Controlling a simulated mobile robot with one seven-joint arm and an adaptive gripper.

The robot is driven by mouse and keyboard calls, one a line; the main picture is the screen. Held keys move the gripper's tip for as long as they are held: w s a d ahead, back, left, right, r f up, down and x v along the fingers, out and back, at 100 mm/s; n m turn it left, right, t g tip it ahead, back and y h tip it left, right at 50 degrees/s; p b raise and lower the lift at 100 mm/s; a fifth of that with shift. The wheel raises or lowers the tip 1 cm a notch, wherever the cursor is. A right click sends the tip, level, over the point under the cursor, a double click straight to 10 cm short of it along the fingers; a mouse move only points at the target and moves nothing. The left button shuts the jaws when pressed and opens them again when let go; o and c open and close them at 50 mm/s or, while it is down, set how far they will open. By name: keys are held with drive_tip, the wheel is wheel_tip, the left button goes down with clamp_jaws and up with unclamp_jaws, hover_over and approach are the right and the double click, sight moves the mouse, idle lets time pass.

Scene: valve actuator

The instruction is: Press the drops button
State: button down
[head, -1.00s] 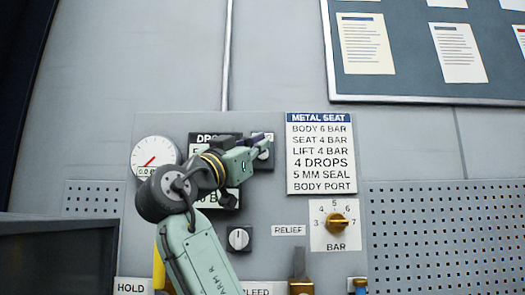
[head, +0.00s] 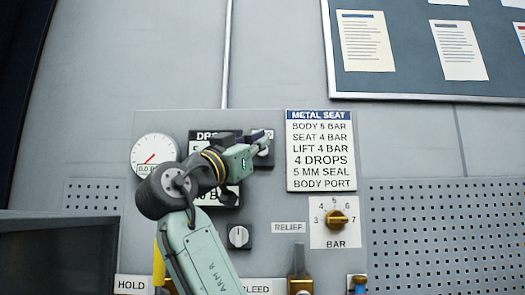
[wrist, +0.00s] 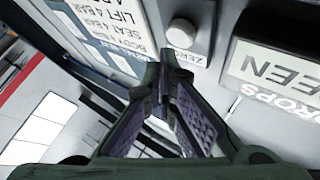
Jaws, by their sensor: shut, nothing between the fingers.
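A drops display (head: 203,136), its lettering partly hidden behind my arm, is on the panel; its screen and drops label (wrist: 265,98) show at the right of the wrist view. Beside it, a dark box carries a round pale button (wrist: 183,33) with a zero label (wrist: 184,55) next to it. In the head view this box (head: 268,160) is partly covered by my gripper (head: 267,136). My gripper (wrist: 160,80) is shut and empty, with its fingertips close to the box near the zero label. I cannot tell whether the tips touch anything.
A metal seat card (head: 320,150) is right of the gripper. A pressure gauge (head: 155,155) is left of the display. Below are a small knob (head: 238,236) and a yellow bar dial (head: 336,219). Brass handles stand along the bottom edge.

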drive_tip(key=shift+w, duration=0.15)
idle(0.3)
drive_tip(key=shift+w, duration=0.3)
drive_tip(key=shift+w, duration=0.55)
idle(0.8)
drive_tip(key=shift+s+b, duration=0.5)
drive_tip(key=shift+s, duration=0.45)
drive_tip(key=shift+s+b, duration=1.05)
drive_tip(key=shift+s, duration=1.5)
drive_tip(key=shift+f, duration=0.1)
